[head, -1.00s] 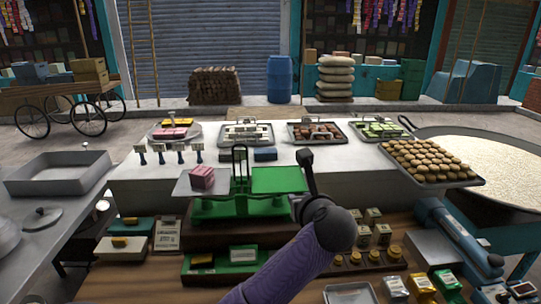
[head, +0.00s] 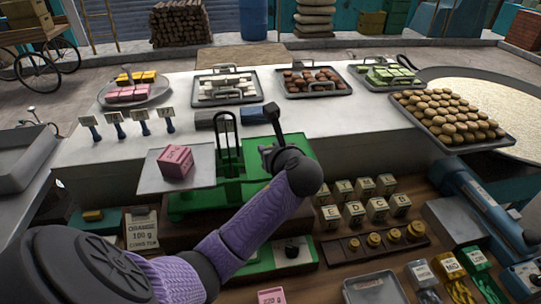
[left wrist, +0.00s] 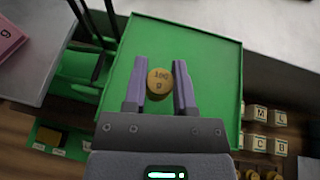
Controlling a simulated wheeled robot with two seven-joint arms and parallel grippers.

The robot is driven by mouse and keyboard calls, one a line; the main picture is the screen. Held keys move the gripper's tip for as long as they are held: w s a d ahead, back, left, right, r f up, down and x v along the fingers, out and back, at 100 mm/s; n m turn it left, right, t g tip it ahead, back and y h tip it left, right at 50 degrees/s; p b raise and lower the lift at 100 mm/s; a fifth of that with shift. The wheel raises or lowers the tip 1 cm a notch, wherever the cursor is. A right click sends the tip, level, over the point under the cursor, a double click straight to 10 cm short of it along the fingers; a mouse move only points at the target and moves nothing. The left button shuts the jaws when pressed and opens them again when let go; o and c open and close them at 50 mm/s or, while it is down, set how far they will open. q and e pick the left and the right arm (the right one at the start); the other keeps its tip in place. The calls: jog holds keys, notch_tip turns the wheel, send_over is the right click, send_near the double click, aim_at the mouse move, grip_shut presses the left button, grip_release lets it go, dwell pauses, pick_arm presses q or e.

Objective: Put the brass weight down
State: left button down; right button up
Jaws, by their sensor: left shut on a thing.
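The brass weight (left wrist: 160,80), marked 100 g, sits between the fingers of my left gripper (left wrist: 159,68) in the left wrist view. The gripper is shut on it, over the green right-hand pan (left wrist: 205,58) of the scale. I cannot tell whether the weight touches the pan. In the head view my left gripper (head: 267,152) is above the green scale (head: 290,148), and the weight is hidden there. A pink box (head: 175,161) sits on the grey left-hand plate (head: 150,179) of the scale. My right gripper is not in view.
A wooden rack (head: 340,251) with several brass weights stands right of the scale. Several lettered blocks (head: 354,212) stand behind it. Trays of sweets (head: 318,82) line the white counter (head: 380,135). The scale's dark upright frame (left wrist: 98,28) is close left of the gripper.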

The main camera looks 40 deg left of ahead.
pick_arm(q)
jog(key=shift+f, duration=0.85)
jog(key=shift+r, duration=0.15)
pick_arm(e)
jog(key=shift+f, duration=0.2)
pick_arm(q)
jog(key=c, duration=0.8)
grip_release()
jog(key=o, duration=0.4)
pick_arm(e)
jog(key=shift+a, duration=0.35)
pick_arm(q)
jog(key=shift+p+v, duration=1.1)
jog(key=shift+v, duration=4.95)
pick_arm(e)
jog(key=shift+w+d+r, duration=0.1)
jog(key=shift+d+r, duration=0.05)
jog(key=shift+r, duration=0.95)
